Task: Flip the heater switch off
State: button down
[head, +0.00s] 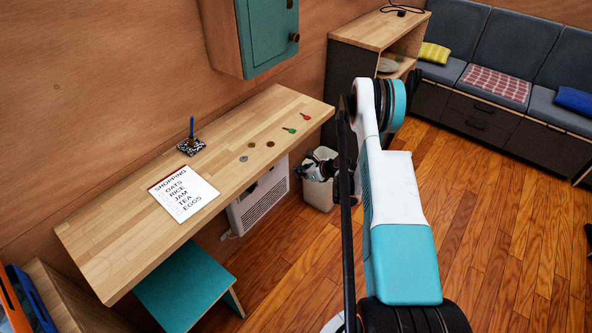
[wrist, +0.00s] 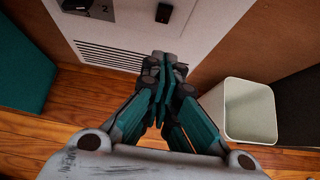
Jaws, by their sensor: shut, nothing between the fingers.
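The white heater (head: 262,195) stands on the floor under the wooden desk, with its slatted front partly hidden by the desk. In the wrist view the heater's front (wrist: 130,32) has a vent below. A grey plate (wrist: 90,8) marked "2" is cut off at the top left of that view. A small black rocker-like part (wrist: 164,12) sits to its right, and I cannot tell its position. My gripper (wrist: 164,62) is shut and empty, with its fingertips in front of the vent, below the black part in the picture. In the head view my gripper (head: 305,168) is beside the heater's right end.
A white bin (wrist: 248,110) stands close to the right of my gripper. A teal stool (head: 188,285) is left of the heater. The desk (head: 125,235) overhangs the heater and holds a shopping list, a pen stand, coins and keys. Open wooden floor lies to the right.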

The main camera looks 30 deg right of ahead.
jog(key=w+r+b+x, duration=0.1)
jog(key=r+b+x, duration=0.1)
jog(key=x, duration=0.9)
jog(key=shift+w+a+b, duration=0.35)
jog(key=shift+w+b, duration=0.1)
jog(key=shift+b, duration=0.05)
